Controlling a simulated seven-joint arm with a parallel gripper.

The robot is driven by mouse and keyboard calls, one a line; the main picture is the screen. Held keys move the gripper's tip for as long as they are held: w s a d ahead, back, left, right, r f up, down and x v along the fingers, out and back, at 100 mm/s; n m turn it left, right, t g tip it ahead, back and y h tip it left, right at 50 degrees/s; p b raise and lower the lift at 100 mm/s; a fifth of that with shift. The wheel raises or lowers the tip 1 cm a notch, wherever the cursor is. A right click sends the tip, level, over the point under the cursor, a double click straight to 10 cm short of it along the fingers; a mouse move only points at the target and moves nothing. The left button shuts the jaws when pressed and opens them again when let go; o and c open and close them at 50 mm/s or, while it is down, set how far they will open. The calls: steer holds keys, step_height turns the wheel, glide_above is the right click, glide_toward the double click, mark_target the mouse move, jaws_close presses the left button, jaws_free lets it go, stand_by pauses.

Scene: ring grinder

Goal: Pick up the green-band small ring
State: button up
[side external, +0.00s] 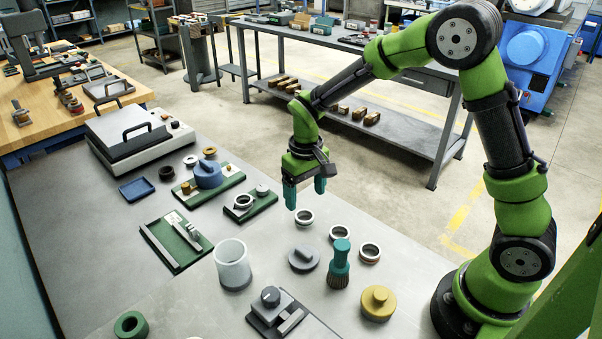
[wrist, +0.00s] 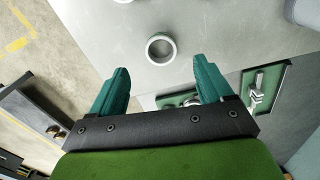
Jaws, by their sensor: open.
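Three small pale metal rings stand apart on the grey bench in the side view: one nearest my gripper (side external: 304,224), a middle ring (side external: 340,241) and a right ring (side external: 369,260) with a reddish-brown tint. The nearest ring also shows in the wrist view (wrist: 151,53), with a faint green tint on its band; I take it for the green-band small ring. My gripper (side external: 305,192) is open and empty, pointing down above and just behind that ring. In the wrist view the ring lies ahead of the gap between the teal fingertips (wrist: 161,70), not between them.
A green fixture plate with a ring (side external: 262,207) is to the left. A grey knobbed disc (side external: 304,260), a teal-handled brush (side external: 339,265) and a white cup (side external: 232,268) stand nearer the camera.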

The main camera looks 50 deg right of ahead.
mark_target(305, 210)
steer(key=shift+f, duration=3.05)
steer(key=c, duration=1.2)
steer(key=shift+r, duration=0.15)
